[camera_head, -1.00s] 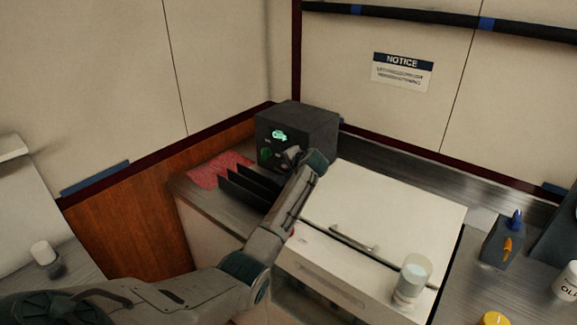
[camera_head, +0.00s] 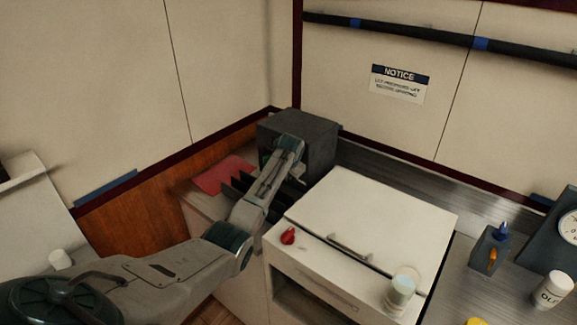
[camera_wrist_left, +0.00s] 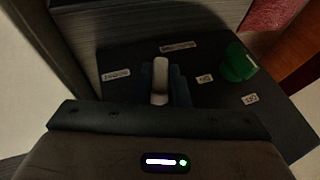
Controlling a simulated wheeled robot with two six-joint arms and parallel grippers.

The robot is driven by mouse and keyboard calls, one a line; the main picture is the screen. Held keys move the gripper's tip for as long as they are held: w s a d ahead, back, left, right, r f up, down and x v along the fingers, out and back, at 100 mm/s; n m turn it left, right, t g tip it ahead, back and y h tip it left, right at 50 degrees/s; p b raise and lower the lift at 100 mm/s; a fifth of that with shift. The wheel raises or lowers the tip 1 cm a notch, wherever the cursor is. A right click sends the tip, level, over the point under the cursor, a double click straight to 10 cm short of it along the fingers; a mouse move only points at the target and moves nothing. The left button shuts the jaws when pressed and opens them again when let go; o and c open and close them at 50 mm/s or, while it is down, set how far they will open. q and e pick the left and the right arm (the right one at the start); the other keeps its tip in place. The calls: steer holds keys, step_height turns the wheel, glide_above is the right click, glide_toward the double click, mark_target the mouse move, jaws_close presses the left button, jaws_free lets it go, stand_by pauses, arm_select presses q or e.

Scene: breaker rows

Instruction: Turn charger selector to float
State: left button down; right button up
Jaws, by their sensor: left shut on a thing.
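The charger (camera_head: 318,138), a dark grey box, stands in the back corner of the counter. Its front is mostly behind my left arm in the head view. My left gripper (camera_wrist_left: 161,82) is at this front and shut on the pale upright selector lever (camera_wrist_left: 160,78), its bluish fingers on either side. Small white labels surround the lever: one to its left (camera_wrist_left: 115,74), one beyond it (camera_wrist_left: 178,46), and one to its right (camera_wrist_left: 205,78). Their text is too small to read. A green knob (camera_wrist_left: 238,62) sits further right. My right gripper is not in view.
Dark upright dividers (camera_head: 236,185) and a red cloth or folder (camera_head: 222,175) lie just before the charger.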

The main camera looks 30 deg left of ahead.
arm_select(q)
steer(key=shift+a+r+h, duration=0.15)
steer(key=shift+h, duration=0.65)
steer(key=shift+n+h, duration=0.4)
steer(key=shift+h, duration=0.9)
steer(key=c, duration=1.4)
jaws_free()
steer(key=b+v, duration=0.2)
steer(key=v, duration=0.8)
steer(key=shift+r, duration=0.35)
steer(key=shift+a+g, duration=0.15)
steer(key=shift+g, duration=0.15)
